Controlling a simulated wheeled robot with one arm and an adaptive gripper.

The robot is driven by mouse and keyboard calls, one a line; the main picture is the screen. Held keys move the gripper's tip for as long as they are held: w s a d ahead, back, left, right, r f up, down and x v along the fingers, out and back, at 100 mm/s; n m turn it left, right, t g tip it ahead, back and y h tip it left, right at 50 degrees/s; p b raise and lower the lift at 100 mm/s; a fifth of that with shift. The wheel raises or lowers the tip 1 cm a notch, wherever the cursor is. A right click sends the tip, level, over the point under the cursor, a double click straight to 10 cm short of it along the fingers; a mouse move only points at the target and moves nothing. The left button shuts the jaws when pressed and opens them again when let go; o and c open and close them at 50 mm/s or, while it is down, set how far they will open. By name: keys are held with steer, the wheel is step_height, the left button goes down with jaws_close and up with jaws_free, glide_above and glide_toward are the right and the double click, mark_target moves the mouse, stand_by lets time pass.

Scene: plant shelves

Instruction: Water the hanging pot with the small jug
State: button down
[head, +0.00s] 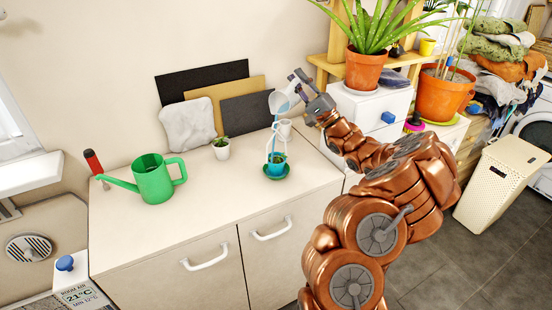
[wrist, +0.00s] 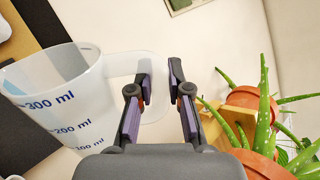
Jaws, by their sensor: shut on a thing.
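The small jug (head: 283,101) is translucent white with blue ml marks. It is tilted in the air above the cabinet top, and it shows large in the wrist view (wrist: 55,95). My gripper (head: 303,82) is shut on its handle; the fingers (wrist: 160,95) close around the handle in the wrist view. A thin blue streak, seemingly water, runs from the jug down to the hanging pot (head: 276,168). This pot is blue with a green rim or saucer and a small plant. Thin hanger lines seem to rise over it, too small to tell clearly.
A green watering can (head: 153,180) and a red-handled tool (head: 93,162) are at the left. A small white pot (head: 221,149) with a plant stands left of the hanging pot. A white cup (head: 286,128) is behind it. Aloe (head: 364,70) stands at right. The cabinet front is clear.

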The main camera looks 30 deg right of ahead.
steer(key=shift+s+a+r+n+g+y, duration=0.15)
steer(key=shift+a+n+g+y, duration=0.2)
steer(key=shift+n+y, duration=0.55)
steer(key=m+h, duration=0.1)
steer(key=d+m+h, duration=0.1)
steer(key=m+t+h, duration=0.1)
steer(key=shift+w+d+f, duration=0.15)
steer(key=shift+w+f, duration=0.1)
steer(key=shift+f, duration=0.05)
steer(key=shift+w+d+f+m+h, duration=0.25)
steer(key=shift+d+f+m+h, duration=0.3)
steer(key=shift+m+h, duration=0.4)
steer(key=shift+w+d+f+m+h, duration=0.3)
steer(key=shift+d+f+m+h, duration=0.2)
steer(key=shift+m+h, duration=0.45)
steer(key=shift+w+d+f+m+h, duration=0.25)
steer(key=shift+d+f+m+h, duration=0.35)
steer(key=shift+m, duration=0.6)
steer(key=shift+a+h, duration=0.1)
steer(key=shift+h, duration=0.2)
